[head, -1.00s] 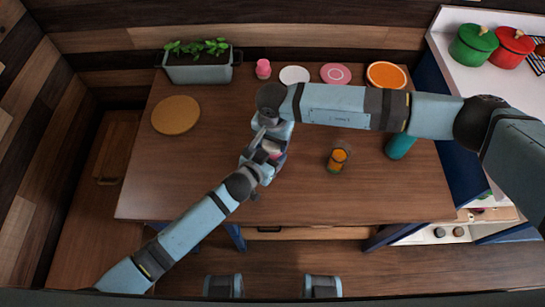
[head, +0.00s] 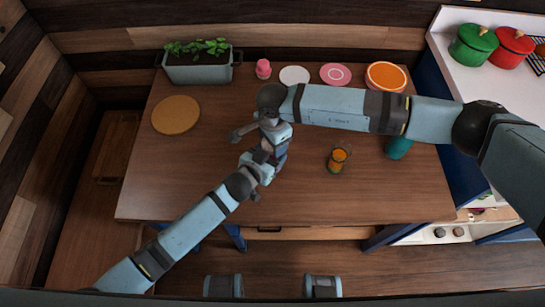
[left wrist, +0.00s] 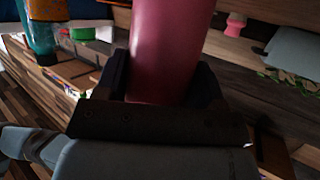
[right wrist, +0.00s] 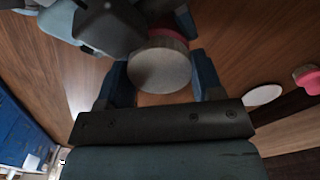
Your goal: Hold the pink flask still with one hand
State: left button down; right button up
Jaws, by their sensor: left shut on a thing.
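The pink flask (left wrist: 170,45) stands between the fingers of my left gripper (left wrist: 163,82) in the left wrist view, and they are shut on it. In the head view my arms cover the flask. My right gripper (right wrist: 160,82) is above it with its fingers apart. Between and beyond those fingers, the right wrist view shows the flask's pale round lid (right wrist: 160,68) with a bit of pink (right wrist: 167,33) behind it. I cannot tell whether the right fingers touch the lid.
An orange-filled glass (head: 338,158) and a teal cup (head: 398,148) stand to the right. A planter (head: 198,68), pink bottle (head: 263,69), white plate (head: 295,75), pink plate (head: 335,74) and orange bowl (head: 386,76) line the back. A round board (head: 175,115) lies left. The table's front left is clear.

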jog(key=o, duration=0.4)
jog(key=shift+o, duration=0.2)
jog(key=shift+r, duration=2.25)
jog(key=shift+c, duration=0.3)
notch_tip(320, 180, up, 2)
jog(key=n, duration=0.3)
jog(key=shift+w+a, duration=0.1)
jog(key=shift+a, duration=0.05)
jog(key=n, duration=0.1)
jog(key=r+n, duration=0.1)
jog(key=n, duration=0.1)
jog(key=shift+r+n, duration=0.25)
jog(key=shift+n, duration=0.05)
